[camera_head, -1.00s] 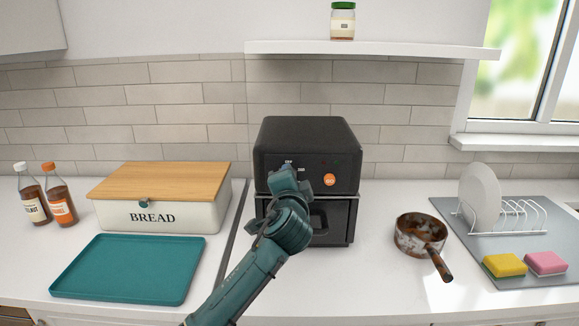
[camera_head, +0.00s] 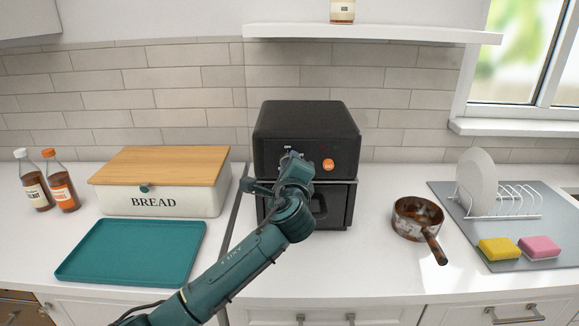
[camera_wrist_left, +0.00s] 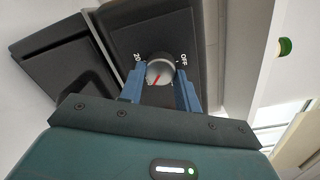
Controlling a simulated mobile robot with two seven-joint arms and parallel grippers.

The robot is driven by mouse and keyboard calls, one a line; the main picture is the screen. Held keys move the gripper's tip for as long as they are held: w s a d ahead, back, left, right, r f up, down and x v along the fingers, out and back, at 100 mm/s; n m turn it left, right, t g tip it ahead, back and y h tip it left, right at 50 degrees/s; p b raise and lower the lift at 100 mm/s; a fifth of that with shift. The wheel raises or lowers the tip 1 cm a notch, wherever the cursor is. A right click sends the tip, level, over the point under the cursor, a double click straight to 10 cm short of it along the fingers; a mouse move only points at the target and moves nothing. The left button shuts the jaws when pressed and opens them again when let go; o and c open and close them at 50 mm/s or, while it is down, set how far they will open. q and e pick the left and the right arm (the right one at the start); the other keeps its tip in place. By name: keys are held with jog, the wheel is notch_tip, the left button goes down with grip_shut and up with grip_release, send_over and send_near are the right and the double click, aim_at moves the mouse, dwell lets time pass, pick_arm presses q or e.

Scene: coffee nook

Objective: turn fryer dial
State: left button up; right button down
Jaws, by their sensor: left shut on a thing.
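The black air fryer (camera_head: 305,130) stands on the counter against the tiled wall. In the head view my left gripper (camera_head: 292,160) is at the fryer's front panel and hides the dial. The fryer's drawer (camera_head: 338,205) is below, closed and partly hidden by my arm. My right gripper is not in view.
A bread box (camera_head: 160,203) and a teal tray (camera_head: 130,252) are left of the fryer. A rusty pan (camera_head: 415,218) is to its right, then a dish rack (camera_head: 515,203) and two sponges. The counter between fryer and pan is clear.

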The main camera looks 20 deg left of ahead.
pick_arm(q)
jog(key=shift+m, duration=0.6)
jog(key=o, duration=1)
jog(key=b+v, duration=0.2)
jog(key=v, duration=1.1)
jog(key=shift+s, duration=0.1)
